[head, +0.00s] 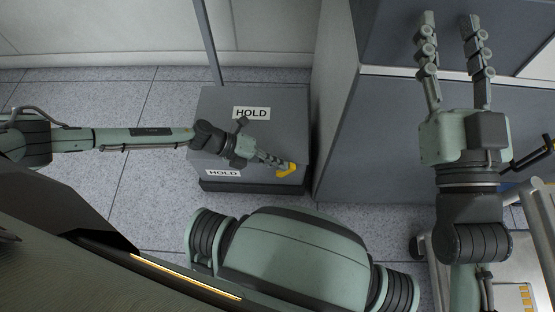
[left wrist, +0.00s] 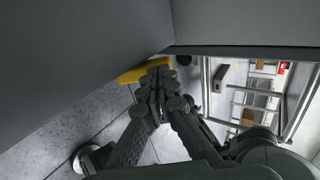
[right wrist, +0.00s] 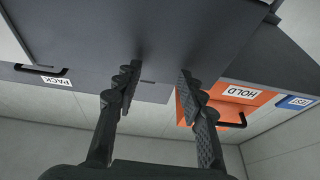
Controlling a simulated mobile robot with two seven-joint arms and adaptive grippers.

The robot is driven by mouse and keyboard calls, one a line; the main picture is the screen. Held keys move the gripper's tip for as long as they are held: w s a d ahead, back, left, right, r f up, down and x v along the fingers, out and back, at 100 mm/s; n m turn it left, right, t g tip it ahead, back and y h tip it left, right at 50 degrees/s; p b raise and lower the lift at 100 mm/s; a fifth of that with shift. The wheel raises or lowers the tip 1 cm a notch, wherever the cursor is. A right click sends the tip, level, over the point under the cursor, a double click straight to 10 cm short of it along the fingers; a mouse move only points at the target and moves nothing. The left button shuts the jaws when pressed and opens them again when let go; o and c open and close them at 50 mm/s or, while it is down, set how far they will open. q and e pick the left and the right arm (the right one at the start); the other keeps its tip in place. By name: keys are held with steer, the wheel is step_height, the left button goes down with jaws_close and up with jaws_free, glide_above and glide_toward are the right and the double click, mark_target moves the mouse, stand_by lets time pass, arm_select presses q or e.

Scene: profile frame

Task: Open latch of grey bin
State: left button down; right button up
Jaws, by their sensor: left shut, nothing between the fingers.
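The grey bin (head: 225,105) stands on the floor in the head view, with "HOLD" labels on its top and front. A yellow latch (head: 287,169) sits at the front right of the bin; it also shows in the left wrist view (left wrist: 142,72). My left gripper (head: 283,165) is shut and empty, its fingertips at the latch; whether they touch it I cannot tell. In the left wrist view its closed fingers (left wrist: 157,75) overlap the latch's right part. My right gripper (head: 450,45) is open and empty, raised in front of the grey cabinet, far from the bin.
A tall grey cabinet (head: 375,140) stands right beside the bin. A metal cart (head: 520,265) is at the lower right. The right wrist view shows an orange bin (right wrist: 255,99) labelled "HOLD". Tiled floor (head: 115,95) left of the bin is free beneath my left arm.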

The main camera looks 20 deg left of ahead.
arm_select(q)
steer(key=p, duration=0.2)
steer(key=shift+d+r+y+p, duration=0.25)
steer(key=shift+r+y+p, duration=0.05)
arm_select(e)
steer(key=d+f+g+h, duration=0.35)
steer(key=f+g, duration=0.25)
steer(key=f, duration=0.4)
arm_select(q)
steer(key=shift+w+d+f+p, duration=0.25)
steer(key=shift+d+p, duration=0.15)
steer(key=shift+p, duration=0.4)
steer(key=shift+w+d+f+p, duration=0.2)
steer(key=shift+d+p, duration=0.25)
steer(key=shift+d, duration=0.3)
arm_select(e)
steer(key=s+d+f+m+g+h, duration=0.1)
steer(key=s+d+f+g+h, duration=0.2)
steer(key=s+d+f+g, duration=0.3)
steer(key=shift+s+d+f+g, duration=0.45)
steer(key=shift+d+f, duration=1.05)
steer(key=shift+f, duration=0.95)
steer(key=shift+w+h, duration=0.1)
steer(key=shift+h, duration=0.15)
arm_select(q)
steer(key=shift+a, duration=0.1)
